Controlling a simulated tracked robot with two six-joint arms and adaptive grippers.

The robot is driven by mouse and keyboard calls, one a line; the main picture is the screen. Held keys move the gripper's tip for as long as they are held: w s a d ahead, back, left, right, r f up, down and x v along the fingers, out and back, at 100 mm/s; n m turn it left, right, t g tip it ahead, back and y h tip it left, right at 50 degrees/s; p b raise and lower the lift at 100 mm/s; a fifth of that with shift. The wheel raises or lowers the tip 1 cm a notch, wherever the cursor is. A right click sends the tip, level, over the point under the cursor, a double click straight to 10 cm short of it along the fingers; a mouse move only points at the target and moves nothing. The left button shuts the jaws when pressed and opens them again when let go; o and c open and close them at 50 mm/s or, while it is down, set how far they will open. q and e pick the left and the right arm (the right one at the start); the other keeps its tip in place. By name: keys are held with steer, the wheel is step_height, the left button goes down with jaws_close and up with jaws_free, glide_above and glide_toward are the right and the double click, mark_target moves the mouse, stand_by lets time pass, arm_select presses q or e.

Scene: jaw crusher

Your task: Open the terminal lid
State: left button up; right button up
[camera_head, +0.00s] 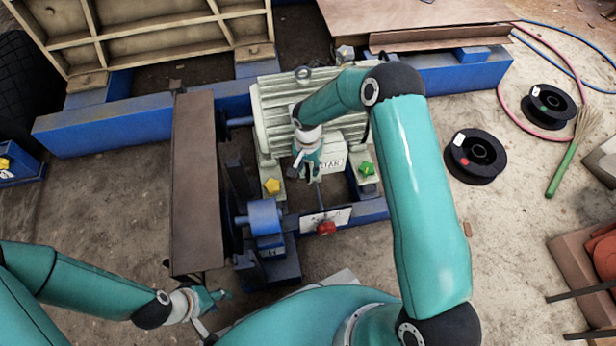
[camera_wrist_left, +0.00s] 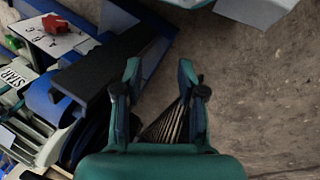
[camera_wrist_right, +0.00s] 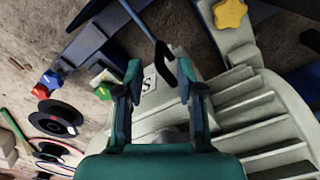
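The pale green motor (camera_head: 275,105) has a terminal box (camera_head: 335,146) on its near side, with a white label reading "STAR" (camera_head: 332,164). My right gripper (camera_head: 312,172) is over the box's left part and hides some of it. In the right wrist view its fingers (camera_wrist_right: 158,78) are apart, with part of the label (camera_wrist_right: 148,84) showing between them. A thin rod with a dark curved end (camera_wrist_right: 166,62) also shows between the fingertips; contact cannot be told. The lid's edge and position are unclear. My left gripper (camera_head: 222,296) is open and empty, low at left, away from the motor.
A yellow star knob (camera_head: 272,186) and a green one (camera_head: 366,168) flank the box. A red knob (camera_head: 326,228) sits on a white plate below. A brown plate (camera_head: 195,180) and blue frame stand left. Black spools (camera_head: 475,156) and a broom (camera_head: 572,150) lie right.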

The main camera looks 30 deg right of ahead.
mark_target(309, 172)
steer(key=shift+f+b, duration=0.45)
steer(key=shift+f, duration=1.85)
jaws_close()
steer(key=shift+d, duration=0.1)
